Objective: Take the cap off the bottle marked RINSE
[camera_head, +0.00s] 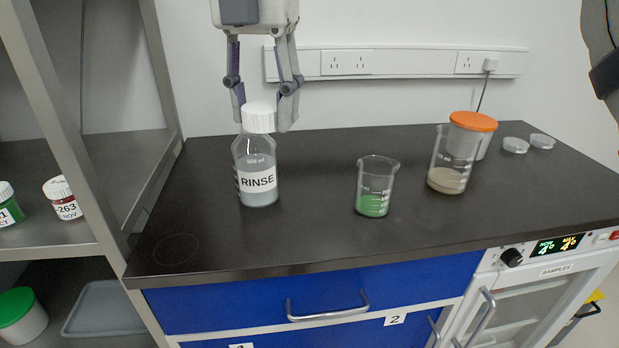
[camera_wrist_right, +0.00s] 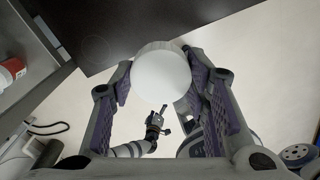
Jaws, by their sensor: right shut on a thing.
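The RINSE bottle (camera_head: 257,185) stands upright on the dark counter, with grey liquid inside. My right gripper (camera_head: 264,122) points down from above and is shut on the white cap (camera_head: 259,118). In the head view the cap overlaps the bottle's neck, looks nearer the camera and sits slightly right of the bottle's axis. The wrist view shows the cap (camera_wrist_right: 161,81) between the fingers, with no bottle around it, so it looks off the bottle. The bottle mouth is hidden. My left gripper (camera_wrist_right: 160,118) shows small below; its opening is unclear.
A beaker of green liquid (camera_head: 372,205) stands right of the bottle. Farther right are a beaker with beige contents (camera_head: 447,181), an orange-lidded container (camera_head: 473,122) and two clear lids. A shelf post (camera_head: 75,150) borders the left. The counter's front left, with a faint circle, is clear.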

